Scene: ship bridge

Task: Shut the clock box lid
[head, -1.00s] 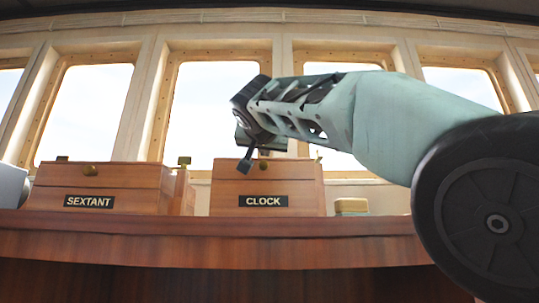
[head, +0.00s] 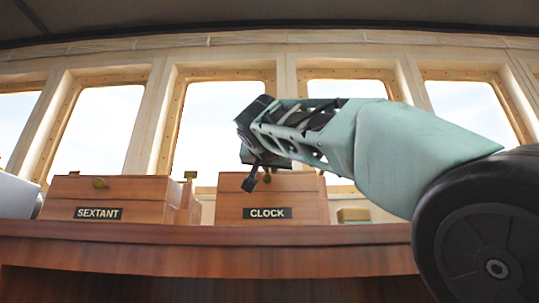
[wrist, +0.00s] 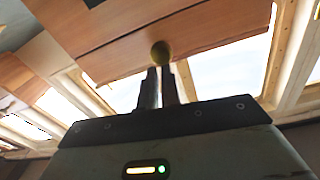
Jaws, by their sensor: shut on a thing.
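The clock box (head: 310,208) is a brown wooden box with a black CLOCK label, standing on the wooden counter. Its lid (head: 305,182) lies along the top of the box, and I see no clear gap at the seam from this low angle. A round brass knob (wrist: 161,52) sits on the lid's front in the wrist view. My gripper (wrist: 161,70) has its fingers close together at the knob and is shut on it. In the head view my gripper (head: 257,181) is in front of the lid and partly covers it. The box's inside is hidden.
A small brass-coloured item (head: 353,214) lies just right of the clock box. Windows (head: 105,125) line the wall behind.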

